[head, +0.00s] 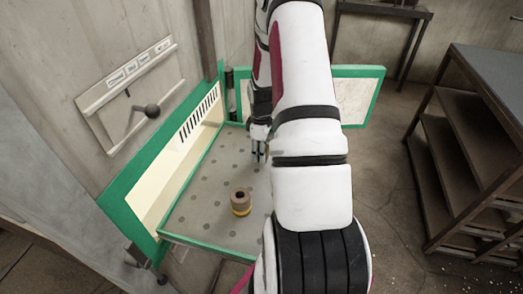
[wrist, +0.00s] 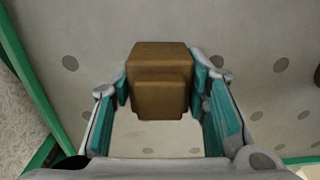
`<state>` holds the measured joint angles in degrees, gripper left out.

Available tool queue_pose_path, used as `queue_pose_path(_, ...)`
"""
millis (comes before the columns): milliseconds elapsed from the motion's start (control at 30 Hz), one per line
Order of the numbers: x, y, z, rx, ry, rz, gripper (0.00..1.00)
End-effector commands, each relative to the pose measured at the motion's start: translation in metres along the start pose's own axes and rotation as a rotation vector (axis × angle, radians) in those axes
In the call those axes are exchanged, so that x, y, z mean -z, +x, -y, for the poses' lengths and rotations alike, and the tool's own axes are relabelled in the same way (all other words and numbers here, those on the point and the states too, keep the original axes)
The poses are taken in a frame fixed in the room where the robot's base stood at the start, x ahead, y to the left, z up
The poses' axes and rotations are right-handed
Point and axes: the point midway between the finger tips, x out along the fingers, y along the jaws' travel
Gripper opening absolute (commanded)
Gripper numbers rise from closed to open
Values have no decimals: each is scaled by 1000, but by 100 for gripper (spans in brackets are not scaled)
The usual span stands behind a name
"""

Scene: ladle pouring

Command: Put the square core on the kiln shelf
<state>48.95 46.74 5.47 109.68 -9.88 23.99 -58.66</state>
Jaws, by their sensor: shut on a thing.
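The square core (wrist: 161,80), a brown block with a smaller step on its near face, sits between the two teal-padded fingers of my gripper (wrist: 160,90) in the wrist view. The fingers are shut on its sides. The grey kiln shelf (head: 208,190) with dark round holes and a green edge is in the head view; it fills the wrist view behind the core (wrist: 240,110). Whether the core touches the shelf cannot be told. In the head view my gripper (head: 259,150) is over the shelf's far part, partly hidden by my arm, and the core is not visible.
A round brown core with a yellow base and a hole in its top (head: 240,201) stands on the shelf nearer the camera. A green-framed slotted panel (head: 185,140) borders the left. A green-edged panel (head: 355,95) stands behind. A dark rack (head: 470,150) is at right.

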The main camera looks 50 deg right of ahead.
Motion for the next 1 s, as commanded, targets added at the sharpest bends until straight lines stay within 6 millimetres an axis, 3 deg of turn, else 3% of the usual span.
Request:
queue_pose_path(100, 0, 2, 0, 0, 0, 0, 7)
queue_pose_path(133, 0, 3, 0, 0, 0, 0, 43)
queue_pose_path(200, 0, 2, 0, 0, 0, 0, 59)
queue_pose_path(233, 0, 2, 0, 0, 0, 0, 61)
queue_pose_path(667, 0, -7, -1, -3, 1, -1, 61)
queue_pose_path(1000, 0, -71, -1, -5, 0, -1, 61)
